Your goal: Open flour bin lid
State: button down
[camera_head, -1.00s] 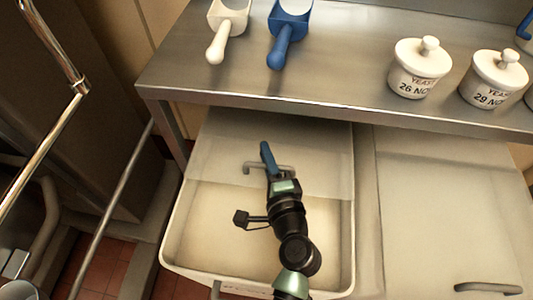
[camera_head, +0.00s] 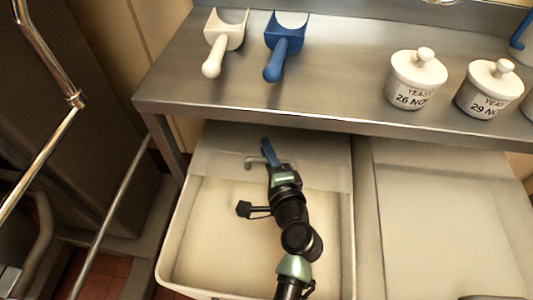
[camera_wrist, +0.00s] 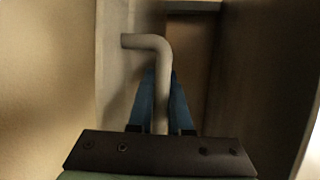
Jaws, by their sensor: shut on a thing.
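The flour bin (camera_head: 172,238) stands under the steel table, with pale flour (camera_head: 215,235) showing across its front part. Its whitish lid (camera_head: 222,145) is slid back and covers only the rear, partly beneath the table. My gripper (camera_head: 266,150) reaches over the flour with its blue fingers shut on the lid's grey bar handle (camera_head: 250,163). In the wrist view the fingers (camera_wrist: 161,95) close around the bent handle (camera_wrist: 147,42). My arm hides part of the flour and the handle's right end.
The steel table (camera_head: 340,85) overhangs the bins. On it are a white scoop (camera_head: 222,42), a blue scoop (camera_head: 284,45) and lidded yeast jars (camera_head: 416,78). A second, covered bin (camera_head: 450,215) adjoins on the right. Metal rails (camera_head: 40,140) stand at the left.

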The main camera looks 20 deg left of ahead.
jog(key=c, duration=1.1)
grip_release()
jog(key=p+v, duration=0.1)
jog(key=v, duration=1.2)
